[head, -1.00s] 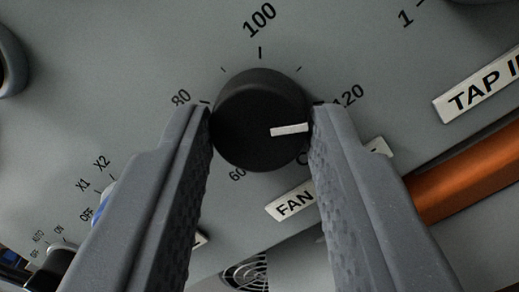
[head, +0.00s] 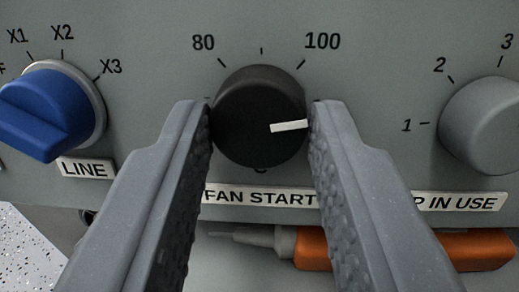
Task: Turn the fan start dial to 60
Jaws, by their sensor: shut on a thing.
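The fan start dial (head: 255,90) is a round black knob with a white pointer bar (head: 289,126) on a grey panel. My gripper (head: 260,108) is shut on it, one finger on each side. The pointer points to the right in the picture, past the 100 mark (head: 322,41) and roughly between 100 and where 120 lies. The 80 mark (head: 203,43) is at the dial's upper left. The 60 and 120 marks are hidden by the fingers. The FAN START label (head: 262,197) is below the dial, partly covered by my right finger.
A blue LINE knob (head: 45,115) with marks X1 to X3 is on the left. A grey tap knob (head: 485,125) is on the right, above its partly covered label (head: 460,202). An orange-bodied thing (head: 475,250) with a grey tip lies below the panel.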

